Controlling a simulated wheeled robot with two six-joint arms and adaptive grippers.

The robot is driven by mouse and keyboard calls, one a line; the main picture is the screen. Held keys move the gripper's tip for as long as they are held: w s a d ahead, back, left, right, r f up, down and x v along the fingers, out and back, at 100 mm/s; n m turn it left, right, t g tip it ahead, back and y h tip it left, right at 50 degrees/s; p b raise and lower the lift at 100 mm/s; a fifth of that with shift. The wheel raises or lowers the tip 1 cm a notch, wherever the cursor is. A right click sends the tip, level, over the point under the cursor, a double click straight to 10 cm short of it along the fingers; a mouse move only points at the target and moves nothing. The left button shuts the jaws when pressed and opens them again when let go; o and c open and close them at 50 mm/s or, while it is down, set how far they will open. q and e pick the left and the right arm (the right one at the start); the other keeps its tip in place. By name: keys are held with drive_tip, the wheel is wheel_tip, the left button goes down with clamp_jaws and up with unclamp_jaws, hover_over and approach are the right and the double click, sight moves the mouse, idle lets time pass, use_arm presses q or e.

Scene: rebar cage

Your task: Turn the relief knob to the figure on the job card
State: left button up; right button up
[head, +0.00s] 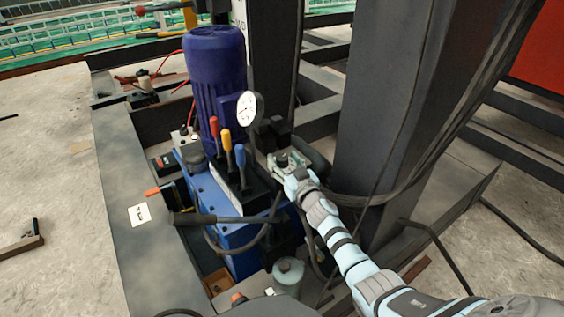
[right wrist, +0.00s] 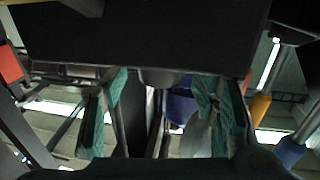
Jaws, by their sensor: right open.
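The job card (head: 139,214) is a small white card on the steel frame left of the pump; its figure is too small to read. The pressure gauge (head: 249,108) has a white dial beside the blue motor (head: 215,75); its reading is not legible. My right gripper (head: 287,166) is at the dark valve block right of the levers, and it hides much of what is there. In the right wrist view its teal fingers (right wrist: 160,115) are apart, with nothing clearly held between them. I cannot make out the relief knob for certain. My left gripper is out of view.
Red, yellow and blue levers (head: 227,140) stand close left of my right gripper. A dark steel column (head: 385,120) rises close on the right, with black hoses around it. A black handle (head: 215,219) sticks out at the front left. Bare concrete lies at the left.

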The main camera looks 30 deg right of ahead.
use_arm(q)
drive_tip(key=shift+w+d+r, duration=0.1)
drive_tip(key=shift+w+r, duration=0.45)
use_arm(e)
drive_tip(key=shift+w, duration=0.8)
drive_tip(key=shift+c, duration=0.4)
drive_tip(key=c, duration=1.1)
drive_tip(key=shift+r, duration=0.1)
drive_tip(key=shift+d+r+n+y+p, duration=0.15)
drive_tip(key=shift+r+n+y+p, duration=0.1)
drive_tip(key=shift+n+y+p, duration=0.6)
drive_tip(key=shift+w+f+n+y+p, duration=0.15)
drive_tip(key=shift+n+y+p, duration=0.15)
drive_tip(key=shift+y, duration=0.55)
drive_tip(key=shift+f+n+g+y+b, duration=0.25)
drive_tip(key=shift+n+g+y+b, duration=0.15)
drive_tip(key=shift+n+y+b, duration=0.6)
drive_tip(key=shift+y, duration=0.4)
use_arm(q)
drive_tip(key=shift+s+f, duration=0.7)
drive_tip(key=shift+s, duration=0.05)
use_arm(e)
drive_tip(key=o, duration=1.2)
